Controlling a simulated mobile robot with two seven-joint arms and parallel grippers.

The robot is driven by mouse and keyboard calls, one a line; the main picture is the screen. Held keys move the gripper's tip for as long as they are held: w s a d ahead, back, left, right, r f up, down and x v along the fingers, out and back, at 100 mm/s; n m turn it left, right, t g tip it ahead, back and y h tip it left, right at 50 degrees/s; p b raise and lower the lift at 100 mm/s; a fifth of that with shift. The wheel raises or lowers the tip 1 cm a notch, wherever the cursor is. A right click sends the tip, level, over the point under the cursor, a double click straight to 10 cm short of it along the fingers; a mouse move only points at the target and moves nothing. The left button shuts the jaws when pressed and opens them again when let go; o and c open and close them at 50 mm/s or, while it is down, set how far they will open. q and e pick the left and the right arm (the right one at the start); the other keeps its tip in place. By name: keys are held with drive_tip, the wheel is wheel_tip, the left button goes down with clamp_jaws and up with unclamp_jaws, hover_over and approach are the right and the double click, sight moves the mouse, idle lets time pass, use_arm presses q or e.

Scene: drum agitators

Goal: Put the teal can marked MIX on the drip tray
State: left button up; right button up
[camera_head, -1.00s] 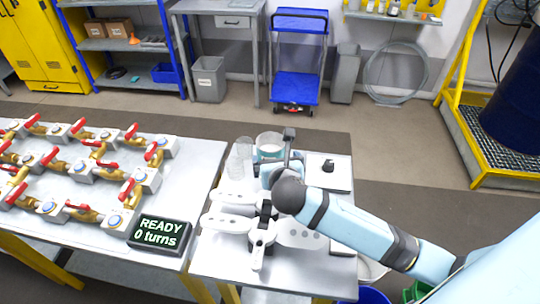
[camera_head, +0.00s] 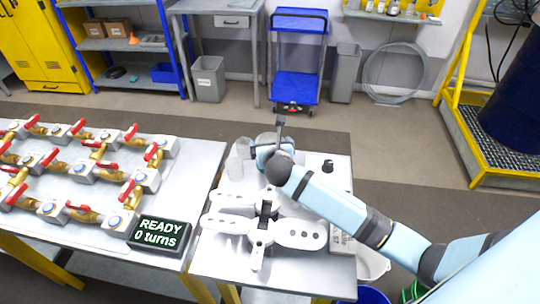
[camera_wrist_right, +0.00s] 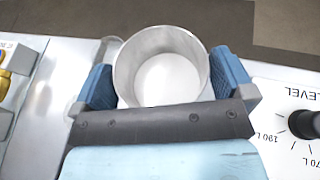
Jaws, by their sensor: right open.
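The can (camera_wrist_right: 160,65) is an open, pale-walled round vessel in the right wrist view. It stands between the two blue fingers of my right gripper (camera_wrist_right: 165,84). The fingers are spread on either side of it, and I cannot tell whether they touch it. In the head view the can's rim (camera_head: 265,137) shows behind my right gripper (camera_head: 267,153), on the back part of the small metal table. My gripper and wrist hide most of it, including any MIX marking. I cannot clearly pick out the drip tray. My left gripper is not in view.
Clear vessels (camera_head: 238,160) stand just left of the can. A panel with a black knob (camera_head: 327,166) lies right of it. White paddle-shaped parts (camera_head: 298,234) occupy the front of the table. A READY display (camera_head: 160,231) sits on the left bench beside red-handled valves.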

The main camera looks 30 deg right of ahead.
drive_tip(key=c, duration=1.2)
drive_tip(key=shift+c, duration=0.6)
drive_tip(key=shift+r, duration=0.2)
